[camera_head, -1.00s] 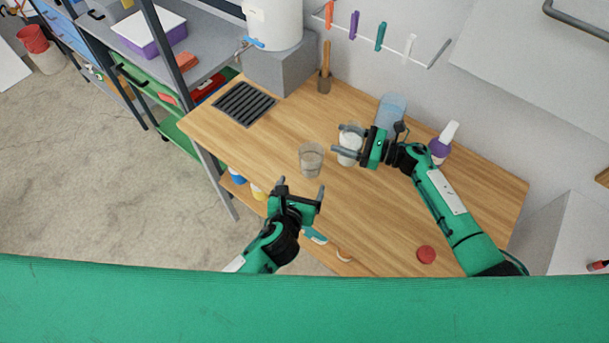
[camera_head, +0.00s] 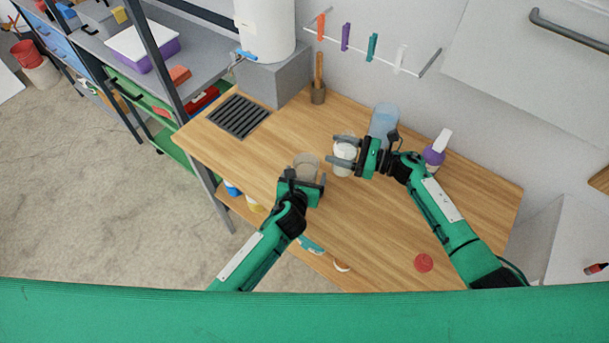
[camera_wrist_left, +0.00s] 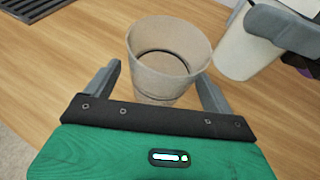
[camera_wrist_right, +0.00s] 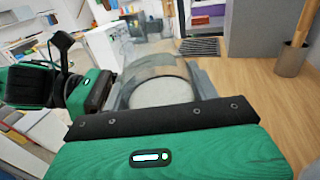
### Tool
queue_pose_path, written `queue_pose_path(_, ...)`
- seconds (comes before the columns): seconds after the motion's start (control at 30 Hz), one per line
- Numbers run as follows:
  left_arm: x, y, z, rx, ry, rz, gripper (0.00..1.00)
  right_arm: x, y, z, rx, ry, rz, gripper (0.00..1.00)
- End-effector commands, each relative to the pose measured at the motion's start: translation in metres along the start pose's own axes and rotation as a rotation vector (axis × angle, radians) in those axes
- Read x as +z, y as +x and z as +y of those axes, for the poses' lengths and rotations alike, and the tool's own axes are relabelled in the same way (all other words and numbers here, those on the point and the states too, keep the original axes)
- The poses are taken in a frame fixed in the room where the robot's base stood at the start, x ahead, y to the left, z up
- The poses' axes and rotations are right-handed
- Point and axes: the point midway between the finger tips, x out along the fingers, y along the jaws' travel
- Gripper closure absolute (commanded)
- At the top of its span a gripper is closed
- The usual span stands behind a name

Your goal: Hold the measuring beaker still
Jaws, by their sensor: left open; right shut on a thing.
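The measuring beaker (camera_head: 306,163) is a clear, tapered cup standing upright on the wooden table. It also shows in the left wrist view (camera_wrist_left: 168,55), between the fingers. My left gripper (camera_head: 306,178) is open, with one finger on either side of the beaker's near part; I cannot tell whether they touch it. My right gripper (camera_head: 345,152) is shut on a white container (camera_head: 343,165), just right of the beaker. In the right wrist view the container's round rim (camera_wrist_right: 160,90) sits between the fingers (camera_wrist_right: 162,98).
A blue translucent container (camera_head: 384,120) and a purple spray bottle (camera_head: 434,155) stand behind my right arm. A red lid (camera_head: 424,262) lies at the front right. A black grate (camera_head: 240,116) is at the left. The table's middle front is clear.

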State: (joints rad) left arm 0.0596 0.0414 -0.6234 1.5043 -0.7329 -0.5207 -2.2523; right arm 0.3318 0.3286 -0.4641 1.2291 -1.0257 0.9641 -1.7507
Motion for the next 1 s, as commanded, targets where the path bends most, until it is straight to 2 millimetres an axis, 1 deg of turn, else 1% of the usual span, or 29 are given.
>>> queue_pose_path(0.07, 0.0, 0.0, 0.0, 0.0, 0.0, 0.0, 0.16, 0.001, 0.0, 0.0, 0.0, -0.001, -0.001, 0.72)
queue_pose_path(0.2, 0.0, 0.0, 0.0, 0.0, 0.0, 0.0, 0.43, 0.001, 0.0, 0.0, 0.0, -0.001, -0.001, 0.72)
queue_pose_path(0.3, 0.0, 0.0, 0.0, 0.0, 0.0, 0.0, 0.61, 0.001, 0.0, 0.0, 0.0, -0.001, -0.001, 0.72)
queue_pose_path(0.43, 0.0, 0.0, 0.0, 0.0, 0.0, 0.0, 0.61, -0.002, 0.0, 0.0, 0.0, 0.0, -0.001, 0.72)
queue_pose_path(0.6, 0.0, 0.0, 0.0, 0.0, 0.0, 0.0, 0.61, -0.02, 0.0, -0.001, -0.001, 0.001, -0.001, 0.72)
queue_pose_path(0.7, 0.0, 0.0, 0.0, 0.0, 0.0, 0.0, 0.61, -0.027, 0.0, -0.001, -0.001, 0.001, -0.002, 0.72)
queue_pose_path(1.0, 0.0, 0.0, 0.0, 0.001, 0.0, 0.001, 0.61, -0.028, 0.0, -0.001, 0.0, -0.003, 0.001, 0.72)
